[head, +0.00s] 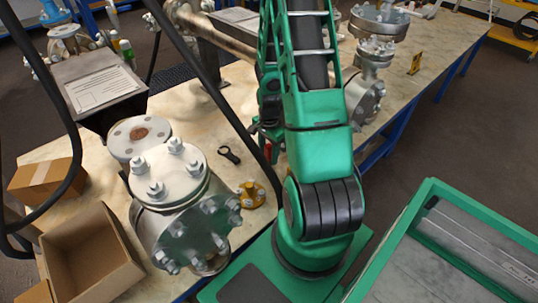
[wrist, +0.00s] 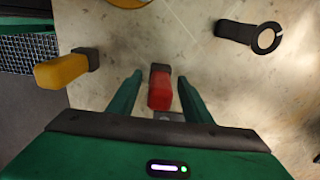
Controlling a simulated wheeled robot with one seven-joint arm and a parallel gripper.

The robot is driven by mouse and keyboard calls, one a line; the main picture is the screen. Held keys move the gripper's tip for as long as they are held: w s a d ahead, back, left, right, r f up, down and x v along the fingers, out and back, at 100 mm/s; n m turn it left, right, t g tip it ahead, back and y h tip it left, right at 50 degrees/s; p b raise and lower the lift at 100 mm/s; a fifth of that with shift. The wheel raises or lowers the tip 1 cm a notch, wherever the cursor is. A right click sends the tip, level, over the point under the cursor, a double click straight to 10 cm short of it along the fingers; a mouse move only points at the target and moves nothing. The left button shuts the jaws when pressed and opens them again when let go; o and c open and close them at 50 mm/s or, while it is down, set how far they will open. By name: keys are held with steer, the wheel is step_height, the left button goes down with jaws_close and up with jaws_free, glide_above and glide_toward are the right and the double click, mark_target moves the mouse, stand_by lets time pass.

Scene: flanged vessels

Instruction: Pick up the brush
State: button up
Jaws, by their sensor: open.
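I cannot tell for sure which object is the brush. A red block-shaped piece with a black end (wrist: 160,88) lies on the table between the fingers of my gripper (wrist: 160,76) in the wrist view. My gripper is open, one green finger on each side of the red piece, with gaps visible. A bit of red (head: 267,149) also shows beside my arm in the head view. A yellow piece with a black end (wrist: 66,70) lies left of the gripper. No bristles are clearly visible. My arm hides much of this area in the head view.
A black ring-ended tool (head: 229,154) and a yellow flanged part (head: 251,194) lie near the large bolted vessel (head: 170,172). An open cardboard box (head: 92,258) stands at lower left. Black cables hang across the left side. More flanged piping (head: 376,52) stands at the back.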

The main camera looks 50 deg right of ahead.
steer(key=shift+c, duration=0.6)
steer(key=c, duration=0.9)
